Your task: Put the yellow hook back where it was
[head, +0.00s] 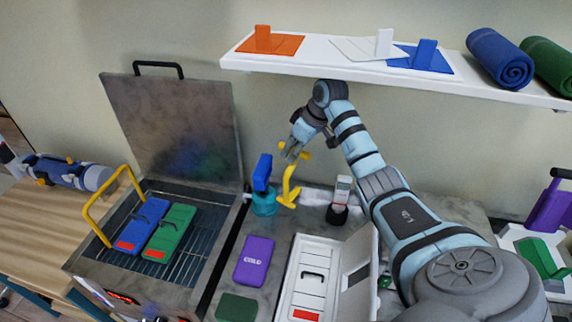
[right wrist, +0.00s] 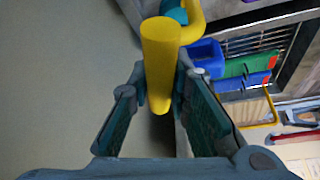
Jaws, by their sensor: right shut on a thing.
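The yellow hook (head: 289,186) is in my right gripper (head: 297,150), behind the counter's middle and below the wall shelf. My right gripper is shut on its upper part, and the curved end hangs down. The head view does not settle whether the lower end touches the counter. In the right wrist view the yellow hook (right wrist: 160,65) lies between the fingers. A blue block on a round teal base (head: 264,203) stands just left of the hook. My left gripper is not in view.
An open steel tank (head: 85,262) at left holds blue and green packs and a yellow handle. A purple pack (head: 255,260), a white box (head: 291,285) and a device in a black stand (head: 338,214) occupy the counter. The white shelf (head: 330,67) overhangs behind.

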